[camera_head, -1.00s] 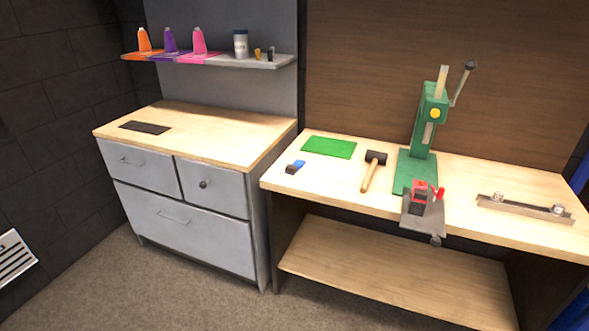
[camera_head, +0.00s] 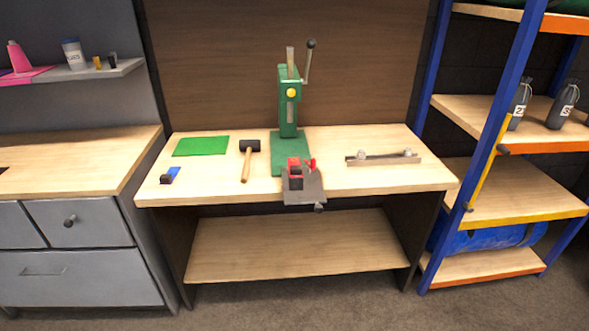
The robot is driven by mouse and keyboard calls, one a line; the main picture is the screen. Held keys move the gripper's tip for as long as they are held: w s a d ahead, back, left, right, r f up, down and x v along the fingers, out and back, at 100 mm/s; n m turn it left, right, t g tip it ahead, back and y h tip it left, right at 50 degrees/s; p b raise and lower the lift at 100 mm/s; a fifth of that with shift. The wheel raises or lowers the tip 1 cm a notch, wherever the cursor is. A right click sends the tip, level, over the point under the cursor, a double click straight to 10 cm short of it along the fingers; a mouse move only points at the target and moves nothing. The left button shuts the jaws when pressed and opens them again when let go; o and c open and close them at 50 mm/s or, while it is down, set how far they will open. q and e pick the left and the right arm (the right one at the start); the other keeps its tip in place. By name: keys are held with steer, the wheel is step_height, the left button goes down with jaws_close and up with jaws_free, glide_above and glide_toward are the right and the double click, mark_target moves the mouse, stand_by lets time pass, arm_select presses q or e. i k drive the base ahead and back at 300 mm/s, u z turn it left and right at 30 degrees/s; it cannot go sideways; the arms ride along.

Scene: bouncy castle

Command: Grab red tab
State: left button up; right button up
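Red parts show on a small dark grey device (camera_head: 303,188) at the front edge of the wooden workbench (camera_head: 340,184). One is a red block (camera_head: 294,166) on its top; the other is a small red tab-like piece (camera_head: 311,164) just to the right. I cannot tell for certain which is the tab. The device stands in front of a green press (camera_head: 289,110) with a lever. Neither gripper is in view.
On the bench are a green mat (camera_head: 201,146), a mallet (camera_head: 247,160), a small blue-and-black item (camera_head: 170,176) and a metal bar (camera_head: 383,158). Grey drawers (camera_head: 85,263) stand left. A blue-framed shelf rack (camera_head: 485,150) stands right. Floor (camera_head: 330,305) in front is clear.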

mark_target(294, 167)
steer(key=u, duration=1.45)
steer(key=i, duration=1.6)
steer(key=z, duration=3.85)
